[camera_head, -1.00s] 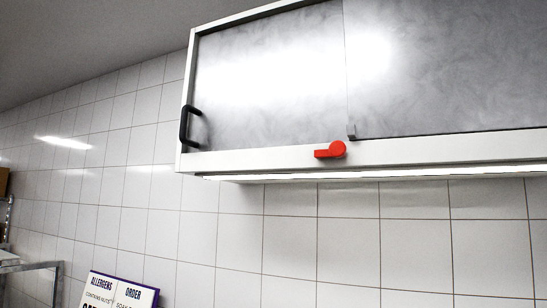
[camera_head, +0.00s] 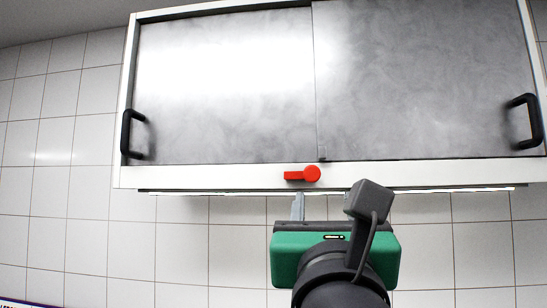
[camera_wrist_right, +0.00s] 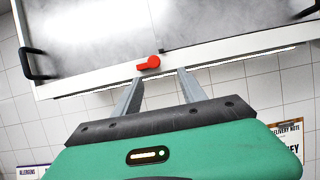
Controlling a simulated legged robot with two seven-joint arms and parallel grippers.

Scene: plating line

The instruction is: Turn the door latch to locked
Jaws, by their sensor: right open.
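The red door latch (camera_head: 304,173) sits on the white lower rail of the wall cabinet. Its round hub is at the right and its lever points left, roughly along the rail. It also shows in the right wrist view (camera_wrist_right: 148,64), just beyond the fingertips. My right gripper (camera_head: 326,204) is below the rail, under the latch and apart from it. In the right wrist view its two fingers (camera_wrist_right: 160,80) are spread, with nothing between them. In the head view one finger is hidden behind the dark wrist part. My left gripper is not in view.
The cabinet has two grey sliding doors (camera_head: 230,90) with a black handle at the left (camera_head: 127,134) and another at the right (camera_head: 526,120). A small grey stop (camera_head: 322,154) sits by the door seam above the latch. Tiled wall below is clear; paper signs (camera_wrist_right: 291,136) hang lower.

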